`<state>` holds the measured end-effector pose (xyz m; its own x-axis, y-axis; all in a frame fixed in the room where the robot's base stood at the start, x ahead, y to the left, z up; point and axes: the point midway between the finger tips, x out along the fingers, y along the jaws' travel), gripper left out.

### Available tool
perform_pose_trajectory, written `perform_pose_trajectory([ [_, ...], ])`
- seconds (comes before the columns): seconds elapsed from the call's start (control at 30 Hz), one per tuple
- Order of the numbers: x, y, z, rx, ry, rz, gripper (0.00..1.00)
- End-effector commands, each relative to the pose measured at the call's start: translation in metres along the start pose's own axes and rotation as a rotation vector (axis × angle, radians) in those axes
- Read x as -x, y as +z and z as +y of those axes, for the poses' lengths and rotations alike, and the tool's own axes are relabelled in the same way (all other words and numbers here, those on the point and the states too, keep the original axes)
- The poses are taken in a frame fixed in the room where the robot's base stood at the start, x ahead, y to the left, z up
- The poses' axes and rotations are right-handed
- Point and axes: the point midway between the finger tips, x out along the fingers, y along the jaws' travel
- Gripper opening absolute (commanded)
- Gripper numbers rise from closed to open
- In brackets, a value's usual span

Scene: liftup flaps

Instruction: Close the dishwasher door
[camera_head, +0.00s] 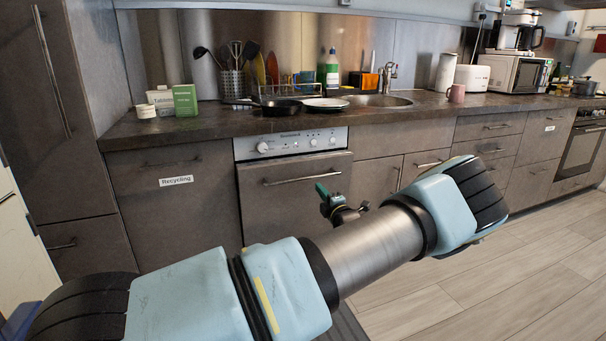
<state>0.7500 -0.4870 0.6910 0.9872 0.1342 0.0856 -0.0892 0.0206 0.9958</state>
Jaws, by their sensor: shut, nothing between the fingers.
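The dishwasher door (272,210) is a grey-brown panel with a long metal bar handle (290,181). It stands upright, or nearly so, below the white control panel (290,143) with its knobs. I cannot tell whether it is fully flush. My arm hides its lower part. My gripper (325,192), dark with green parts, is small in view in front of the door's right half, below the right end of the handle. It is shut and empty. My arm partly hides it, and I cannot tell whether it touches the door.
The dark counter (215,121) above holds a pan (281,107), a plate (325,103) and a green bottle (332,71). A cabinet labelled Recycling (176,181) is left of the dishwasher, and drawers and cupboards (376,178) are right. Wooden floor (520,265) is clear at right.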

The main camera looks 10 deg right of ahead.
Motion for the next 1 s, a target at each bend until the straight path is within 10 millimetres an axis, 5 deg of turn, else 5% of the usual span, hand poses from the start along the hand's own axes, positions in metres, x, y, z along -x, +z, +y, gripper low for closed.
perform_pose_trajectory([
  [0.17,-0.01,0.001,0.0,-0.037,0.015,-0.006,0.0],
  [0.7,-0.113,0.001,0.001,-0.032,0.012,-0.006,0.0],
  [1.0,-0.137,0.002,0.001,-0.032,0.011,-0.007,0.0],
])
